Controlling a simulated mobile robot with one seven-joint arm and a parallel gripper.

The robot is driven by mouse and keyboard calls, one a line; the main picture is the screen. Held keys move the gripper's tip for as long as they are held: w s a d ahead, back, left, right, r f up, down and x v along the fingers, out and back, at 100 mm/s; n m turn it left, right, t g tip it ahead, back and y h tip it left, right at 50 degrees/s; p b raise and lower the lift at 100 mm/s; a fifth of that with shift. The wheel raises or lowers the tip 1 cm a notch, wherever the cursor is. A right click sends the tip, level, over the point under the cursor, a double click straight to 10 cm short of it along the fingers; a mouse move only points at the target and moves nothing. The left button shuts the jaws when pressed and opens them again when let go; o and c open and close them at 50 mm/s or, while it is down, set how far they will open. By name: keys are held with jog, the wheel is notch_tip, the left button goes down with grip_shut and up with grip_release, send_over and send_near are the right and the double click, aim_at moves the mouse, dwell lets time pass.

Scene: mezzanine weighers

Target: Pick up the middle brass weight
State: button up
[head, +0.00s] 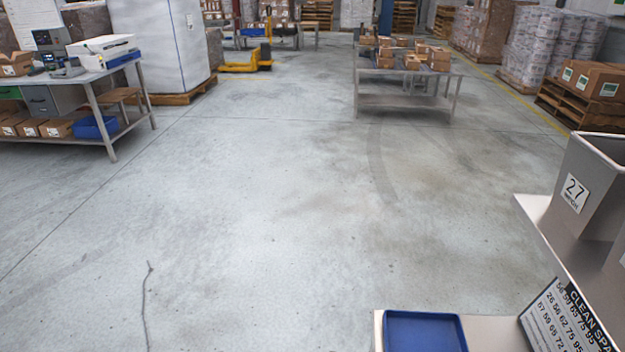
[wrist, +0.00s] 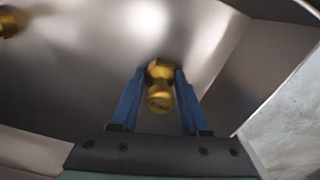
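A brass weight (wrist: 160,88) with a rounded knob shows in the wrist view, between the two blue fingers of my gripper (wrist: 160,78). The fingers lie close along both sides of it. I cannot tell whether they press on it or leave a thin gap. Part of another brass weight (wrist: 8,24) shows at the upper left edge of the wrist view, apart from my gripper. Whether the weight between my fingers is the middle one cannot be told. No brass weight and no gripper show in the head view.
A shiny curved metal surface (wrist: 95,65) lies behind the weight. In the head view, a metal hopper (head: 588,190) marked 27, a printed sign (head: 565,318) and a blue tray (head: 424,330) are at the lower right. Tables stand farther back. The floor (head: 250,210) between is open.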

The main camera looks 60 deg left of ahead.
grip_shut()
jog(key=shift+r, duration=0.15)
